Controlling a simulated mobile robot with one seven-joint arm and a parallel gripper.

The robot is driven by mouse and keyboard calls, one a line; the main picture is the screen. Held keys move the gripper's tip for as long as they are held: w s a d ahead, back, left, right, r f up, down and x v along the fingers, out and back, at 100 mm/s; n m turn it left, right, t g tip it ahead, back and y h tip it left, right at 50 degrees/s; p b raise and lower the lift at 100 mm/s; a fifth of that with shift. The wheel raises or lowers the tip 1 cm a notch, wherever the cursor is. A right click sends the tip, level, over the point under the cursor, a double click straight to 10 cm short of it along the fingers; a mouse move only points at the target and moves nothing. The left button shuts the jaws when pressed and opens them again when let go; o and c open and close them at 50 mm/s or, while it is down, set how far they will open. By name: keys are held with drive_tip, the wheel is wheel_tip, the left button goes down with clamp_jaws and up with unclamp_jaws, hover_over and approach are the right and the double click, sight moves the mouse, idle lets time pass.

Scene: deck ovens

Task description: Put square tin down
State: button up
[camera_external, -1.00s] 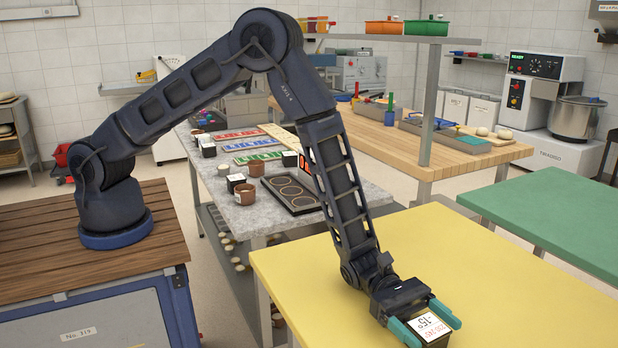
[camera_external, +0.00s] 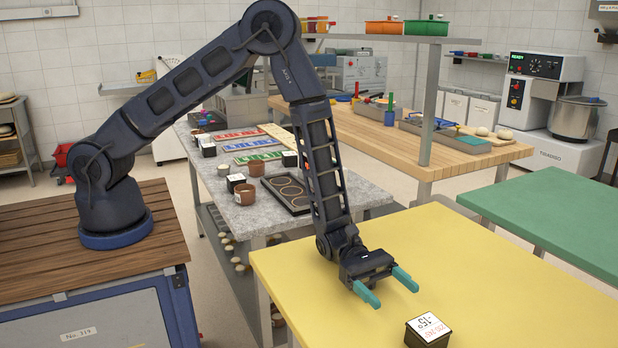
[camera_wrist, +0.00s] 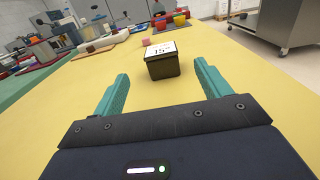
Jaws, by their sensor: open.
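The square tin (camera_external: 428,330) is a small black box with a white printed label on top. It stands upright on the yellow table (camera_external: 345,262), near the picture's lower edge. My gripper (camera_external: 391,293) is open and empty, its teal fingers pointing toward the tin with a clear gap between. In the wrist view the tin (camera_wrist: 162,62) stands on the table beyond the tips of the open fingers (camera_wrist: 160,72), touching neither.
A green table (camera_external: 560,215) stands to the right. Behind my arm, a grey stone counter (camera_external: 240,213) holds coloured trays, brown pots and small black boxes. A wooden bench (camera_external: 480,160) stands farther back.

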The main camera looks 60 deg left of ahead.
drive_tip(key=shift+a, duration=0.35)
drive_tip(key=shift+a+r, duration=0.1)
drive_tip(key=shift+r, duration=0.3)
drive_tip(key=s+a+r+m+g+y, duration=0.2)
drive_tip(key=s+a+r+m+y, duration=0.3)
drive_tip(key=a+r, duration=0.55)
drive_tip(key=s+a+r+m+g+y, duration=0.1)
drive_tip(key=s+a+r+m+g, duration=0.2)
drive_tip(key=a+r+m, duration=0.75)
drive_tip(key=s+a+r+t+y, duration=0.3)
drive_tip(key=s+a, duration=0.3)
drive_tip(key=a, duration=0.5)
drive_tip(key=s+a+r+m+t+y, duration=0.1)
drive_tip(key=s+a+r+t+y, duration=0.2)
drive_tip(key=a, duration=0.8)
drive_tip(key=s+a+r+m+t+y, duration=0.1)
drive_tip(key=s+a+r+t+y, duration=0.2)
drive_tip(key=s+a+r+y, duration=0.3)
drive_tip(key=s+a+r, duration=0.1)
drive_tip(key=s+a, duration=0.1)
drive_tip(key=a, duration=0.3)
drive_tip(key=shift+s+r+t, duration=0.25)
drive_tip(key=shift+s+t, duration=0.05)
